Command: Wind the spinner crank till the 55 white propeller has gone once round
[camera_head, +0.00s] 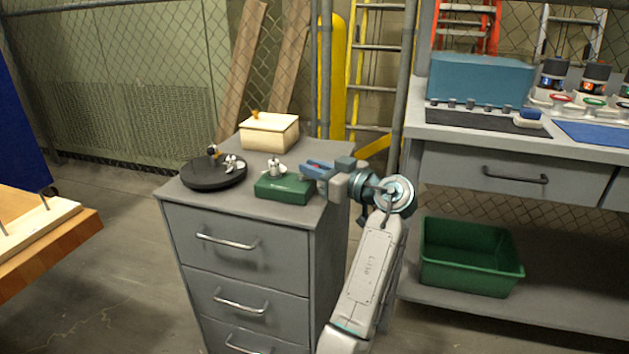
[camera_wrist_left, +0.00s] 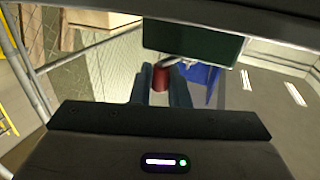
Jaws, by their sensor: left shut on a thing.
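A green spinner box (camera_head: 284,188) sits at the right front of the grey cabinet top, with a small white propeller (camera_head: 273,170) on it. In the left wrist view the green box (camera_wrist_left: 190,42) is ahead of my fingers, and a red crank handle (camera_wrist_left: 161,79) on a metal arm lies between them. My left gripper (camera_head: 312,168) reaches in from the right side of the box and is shut on that handle. I cannot read any number on the propeller. My right gripper is not in view.
A black round stand (camera_head: 212,177) with another white propeller (camera_head: 233,163) is left of the box. A cream lidded box (camera_head: 269,133) stands behind. A workbench (camera_head: 580,145) with a blue case (camera_head: 480,80) is at right, a green bin (camera_head: 468,262) below.

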